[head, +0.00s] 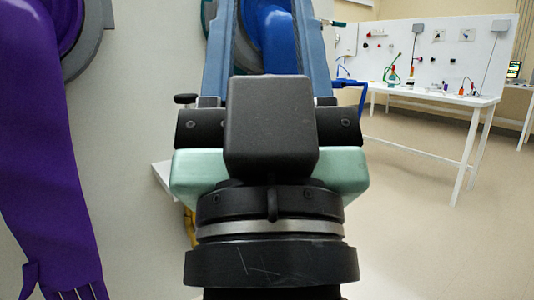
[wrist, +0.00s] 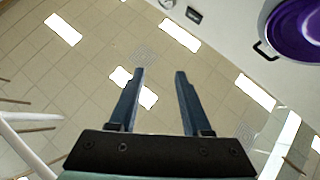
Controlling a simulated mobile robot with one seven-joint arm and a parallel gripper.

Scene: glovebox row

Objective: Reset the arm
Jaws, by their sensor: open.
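My gripper (wrist: 160,74) is open and empty, with its two blue-grey fingers apart in the wrist view. Its fingers point up toward the tiled ceiling. In the head view its wrist, black camera housing and pale green body stand close in the middle, and the fingers run up out of the top edge. A blue glove in its port shows behind and between the fingers, and I cannot tell the gap to it.
A long purple glove (head: 45,150) hangs from a port in the pale wall at left; a purple port (wrist: 297,25) shows in the wrist view. A white bench (head: 430,97) with small lab items stands at back right. The floor (head: 430,220) at right is clear.

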